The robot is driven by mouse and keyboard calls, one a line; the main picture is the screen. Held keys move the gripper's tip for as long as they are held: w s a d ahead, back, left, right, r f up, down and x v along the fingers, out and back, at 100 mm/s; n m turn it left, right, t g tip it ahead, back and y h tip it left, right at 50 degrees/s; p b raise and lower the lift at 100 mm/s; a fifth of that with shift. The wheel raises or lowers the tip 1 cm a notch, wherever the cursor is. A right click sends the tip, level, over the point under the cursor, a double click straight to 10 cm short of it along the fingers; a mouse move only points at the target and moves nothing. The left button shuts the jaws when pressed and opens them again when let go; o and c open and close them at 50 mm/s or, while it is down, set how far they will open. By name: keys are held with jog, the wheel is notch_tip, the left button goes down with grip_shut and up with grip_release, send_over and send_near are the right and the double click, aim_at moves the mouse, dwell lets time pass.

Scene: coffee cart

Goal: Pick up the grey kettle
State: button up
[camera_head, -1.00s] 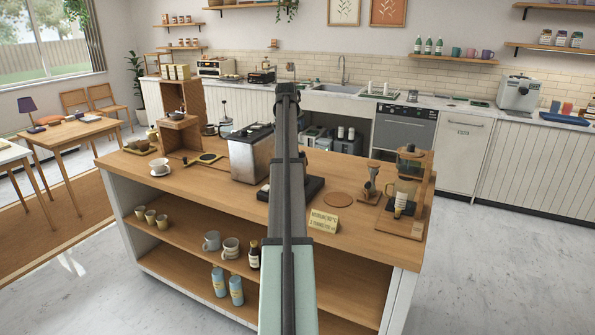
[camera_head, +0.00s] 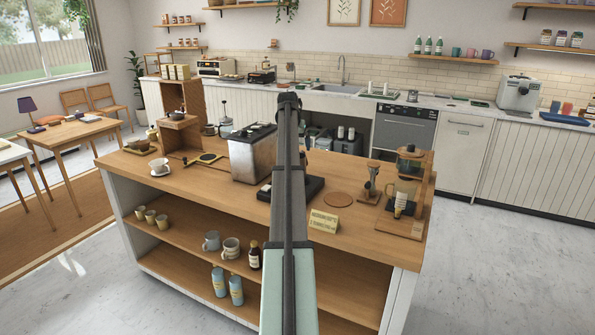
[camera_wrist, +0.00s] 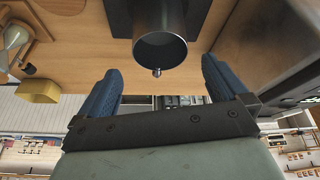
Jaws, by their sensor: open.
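The grey kettle (camera_wrist: 160,48) shows in the wrist view as a dark metallic round body with a small knob at its near rim. It is at the upper middle, by a dark flat base (camera_wrist: 118,18) on the wooden counter. My gripper (camera_wrist: 160,84) is open, its two blue fingers spread apart. The kettle lies beyond the fingertips, roughly centred between them, and nothing is held. In the head view my arm hides the kettle and my gripper; only part of the black base (camera_head: 312,187) shows beside the arm.
A metal box-shaped machine (camera_head: 250,155) stands just left of my arm on the island counter. A yellow sign (camera_head: 323,221), a round cork mat (camera_head: 337,200) and a glass coffee maker (camera_head: 408,185) are to the right. A white cup (camera_head: 160,166) is at the left.

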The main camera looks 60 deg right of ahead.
jog(key=x, duration=0.9)
jog(key=shift+w+d+f, duration=0.1)
jog(key=shift+w+f, duration=0.05)
jog(key=shift+f, duration=0.05)
jog(key=c, duration=1.2)
jog(key=shift+c, duration=0.8)
jog(key=shift+r, duration=0.15)
